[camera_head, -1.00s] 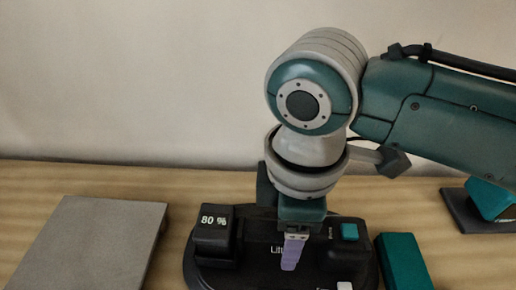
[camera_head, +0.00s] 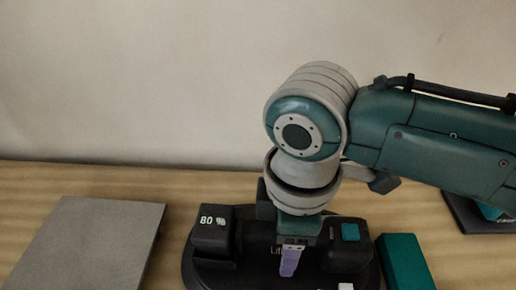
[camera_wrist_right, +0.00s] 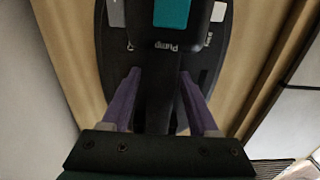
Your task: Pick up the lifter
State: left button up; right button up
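The lifter (camera_head: 340,258) is a black device with an oval base, a raised block reading about 80 % at its left end and a teal button at its right. It lies on the wooden table. My right gripper (camera_head: 289,262), with purple fingers, is low over its middle in the head view and hides part of the lettering. In the right wrist view my right gripper (camera_wrist_right: 160,98) is open, one finger on each side of the lifter's dark middle bar (camera_wrist_right: 157,75). Gaps show between bar and fingers. My left gripper is not in view.
A grey tile (camera_head: 88,245) lies left of the lifter. A teal block (camera_head: 404,262) stands close to its right. A dark object with teal (camera_head: 470,212) is at the far right, partly behind my arm. A plain wall (camera_head: 130,80) rises behind the table.

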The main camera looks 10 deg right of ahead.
grip_shut()
jog(key=shift+r, duration=0.15)
dwell(0.6)
